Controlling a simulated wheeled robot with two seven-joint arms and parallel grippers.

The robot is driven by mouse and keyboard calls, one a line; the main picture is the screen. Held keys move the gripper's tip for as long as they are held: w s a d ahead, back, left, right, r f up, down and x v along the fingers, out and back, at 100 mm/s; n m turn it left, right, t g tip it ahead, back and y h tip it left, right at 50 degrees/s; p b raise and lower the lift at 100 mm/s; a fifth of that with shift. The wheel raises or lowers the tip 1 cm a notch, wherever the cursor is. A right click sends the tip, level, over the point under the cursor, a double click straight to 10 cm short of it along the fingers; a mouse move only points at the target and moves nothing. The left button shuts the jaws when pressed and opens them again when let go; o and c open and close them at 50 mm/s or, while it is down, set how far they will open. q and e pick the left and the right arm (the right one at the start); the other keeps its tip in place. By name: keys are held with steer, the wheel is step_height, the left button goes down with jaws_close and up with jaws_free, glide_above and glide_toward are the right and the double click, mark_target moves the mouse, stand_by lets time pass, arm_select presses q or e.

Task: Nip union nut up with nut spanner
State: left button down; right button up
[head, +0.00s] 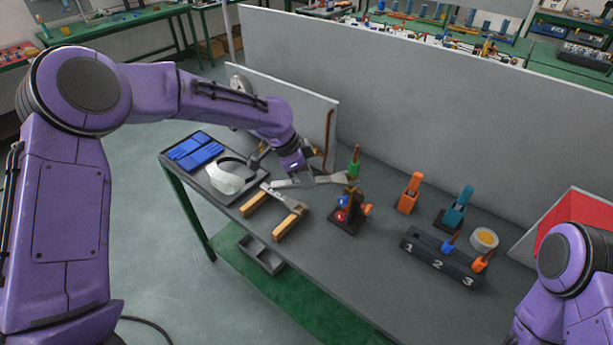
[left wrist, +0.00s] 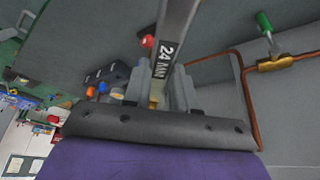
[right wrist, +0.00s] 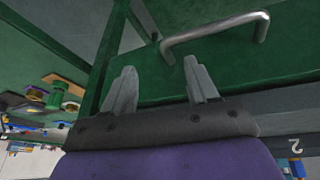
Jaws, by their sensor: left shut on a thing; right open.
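My left gripper (head: 302,178) is shut on a grey nut spanner (head: 333,179) and holds it above the bench. In the left wrist view the spanner (left wrist: 165,60) reads "24 MM" and runs up between the fingers (left wrist: 155,92). Its jaw end in the head view lies close to a green-handled fitting (head: 354,168) above a small dark stand (head: 345,221). I cannot make out the union nut or whether the spanner touches it. My right gripper (right wrist: 160,85) is open and empty, facing a green panel with a metal handle (right wrist: 215,35); it is outside the head view.
An orange block (head: 410,192), a teal one (head: 458,210) and a numbered rack (head: 440,262) stand right. A grey partition (head: 420,110) closes the back.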

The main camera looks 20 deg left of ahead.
arm_select(q)
steer(key=shift+w+a+m+g+h, duration=0.1)
steer(key=shift+w+a+m+g, duration=0.2)
steer(key=shift+w+m, duration=0.65)
steer(key=shift+w+a+m+g+h, duration=0.1)
steer(key=shift+w+a+m+g, duration=0.2)
steer(key=shift+w+m, duration=0.6)
steer(key=shift+w+a+m+g+h, duration=0.15)
steer(key=shift+w+m+g, duration=0.25)
steer(key=shift+w+m, duration=0.55)
steer(key=shift+n, duration=0.5)
steer(key=a, duration=0.5)
steer(key=shift+a, duration=0.3)
steer(key=shift+d, duration=0.1)
